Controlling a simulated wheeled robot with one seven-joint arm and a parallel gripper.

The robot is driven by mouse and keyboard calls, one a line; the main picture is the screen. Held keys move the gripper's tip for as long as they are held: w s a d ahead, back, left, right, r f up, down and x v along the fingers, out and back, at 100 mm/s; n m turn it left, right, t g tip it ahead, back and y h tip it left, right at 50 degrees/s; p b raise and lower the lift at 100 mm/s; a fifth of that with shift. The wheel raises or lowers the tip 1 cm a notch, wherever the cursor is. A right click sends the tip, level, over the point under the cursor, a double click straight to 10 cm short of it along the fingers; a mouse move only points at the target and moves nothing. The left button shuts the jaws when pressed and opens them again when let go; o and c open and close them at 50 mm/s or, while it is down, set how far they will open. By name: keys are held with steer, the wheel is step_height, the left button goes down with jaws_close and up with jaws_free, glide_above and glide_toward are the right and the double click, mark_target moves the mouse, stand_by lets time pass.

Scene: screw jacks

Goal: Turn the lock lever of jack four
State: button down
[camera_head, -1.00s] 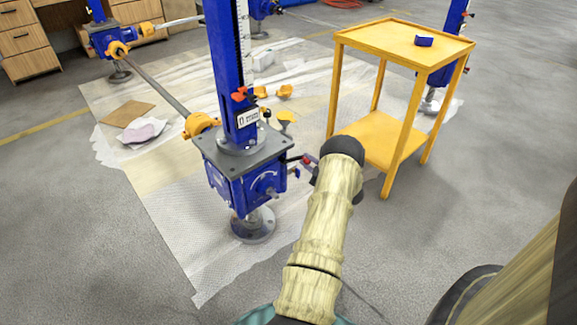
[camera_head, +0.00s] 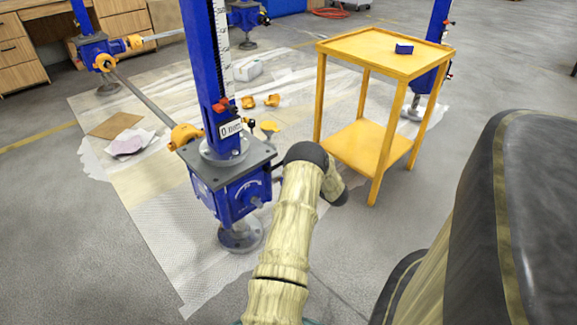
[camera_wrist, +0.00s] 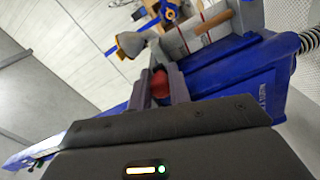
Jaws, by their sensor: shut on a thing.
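The nearest blue screw jack (camera_head: 228,195) stands upright on a round grey foot, with a blue column and a "0 mm" sign; no jack number is readable. My arm reaches its right side and hides the gripper and most of the lever in the head view. In the wrist view, my gripper (camera_wrist: 162,88) is shut on a small red part (camera_wrist: 159,84), apparently the lock lever's grip. It sits between the two dark fingers, close to the blue jack body (camera_wrist: 230,70). The lever's angle cannot be told.
A yellow cart (camera_head: 385,55) with a small blue item (camera_head: 404,49) on top stands to the right. A grey shaft (camera_head: 140,98) runs to another jack (camera_head: 98,52). Yellow parts (camera_head: 270,101) and cardboard (camera_head: 115,125) lie on the sheeting. Bare floor lies in front of the cart.

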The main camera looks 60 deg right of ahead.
steer(key=shift+d+r, duration=0.1)
steer(key=shift+r, duration=0.1)
steer(key=c, duration=1.3)
jaws_free()
steer(key=shift+f, duration=0.1)
steer(key=p+v, duration=0.5)
steer(key=v, duration=1.2)
steer(key=shift+s+p, duration=0.15)
steer(key=shift+p, duration=0.25)
steer(key=shift+a, duration=0.2)
